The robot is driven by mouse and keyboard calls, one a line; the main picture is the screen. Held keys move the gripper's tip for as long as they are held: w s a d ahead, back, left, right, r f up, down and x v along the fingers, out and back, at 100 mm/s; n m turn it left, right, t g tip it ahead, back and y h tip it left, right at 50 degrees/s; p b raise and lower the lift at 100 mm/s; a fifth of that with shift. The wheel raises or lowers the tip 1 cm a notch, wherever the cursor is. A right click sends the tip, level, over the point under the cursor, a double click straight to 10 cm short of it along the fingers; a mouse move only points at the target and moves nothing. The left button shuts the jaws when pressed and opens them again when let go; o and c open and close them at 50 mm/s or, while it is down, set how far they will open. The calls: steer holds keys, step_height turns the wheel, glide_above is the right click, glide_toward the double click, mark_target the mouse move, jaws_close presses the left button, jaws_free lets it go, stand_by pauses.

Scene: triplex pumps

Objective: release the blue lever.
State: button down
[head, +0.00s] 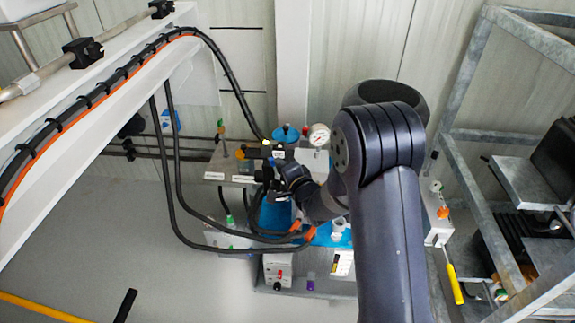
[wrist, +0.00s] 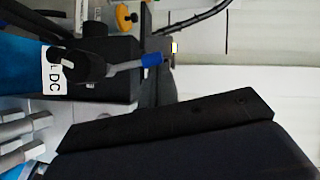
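The blue lever (wrist: 152,60) shows in the wrist view as a grey rod with a blue tip. It points right from a joint beside a white label lettered "LDC". My gripper (head: 268,172) is low over the pump assembly in the head view, where my arm hides the lever. In the wrist view, dark parts of my gripper (wrist: 165,88) lie just right of and below the blue tip. I cannot tell whether they touch it. Both fingertips cannot be made out, so the opening is unclear.
Black hoses (head: 170,165) loop left of the pump assembly. A pressure gauge (head: 319,135) and a blue cap (head: 286,133) stand behind my gripper. A metal frame (head: 470,90) is on the right, with a yellow-handled tool (head: 454,284) near it. Floor at left is mostly clear.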

steer(key=shift+a+n+g+h, duration=0.4)
steer(key=shift+a+n+h, duration=0.1)
steer(key=shift+a+n, duration=0.25)
steer(key=shift+a, duration=0.35)
steer(key=shift+w+a+r+b, duration=0.1)
steer(key=shift+b, duration=0.2)
